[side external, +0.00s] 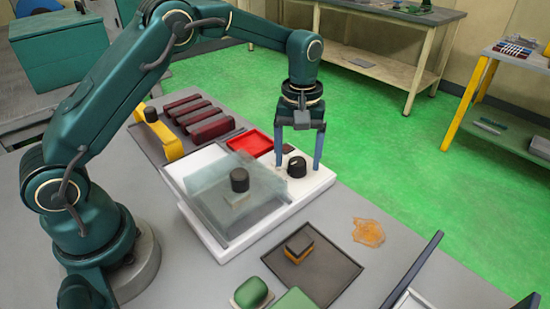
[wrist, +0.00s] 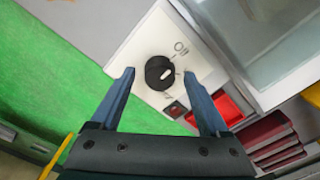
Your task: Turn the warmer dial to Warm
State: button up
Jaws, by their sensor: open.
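The warmer (side external: 214,236) is a white box on the grey table, with a glass-like lid over its left part. Its black dial (side external: 297,166) sits on the white panel at the right end. In the wrist view the dial (wrist: 160,73) has a white mark on it, and "Off" is printed beside it; other lettering is partly hidden by a finger. My gripper (side external: 299,158) points down over the dial with its blue fingers apart, one on each side. In the wrist view the open gripper (wrist: 158,75) has a gap between each fingertip and the dial.
A black knob (side external: 239,180) stands at the lid. A dark tray (side external: 325,272) with a small block stack is in front, near an orange patch (side external: 369,232).

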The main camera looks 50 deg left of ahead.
grip_shut()
jog(key=shift+m, duration=0.3)
jog(key=m, duration=1.1)
dwell(0.4)
jog(key=shift+m, duration=0.3)
grip_release()
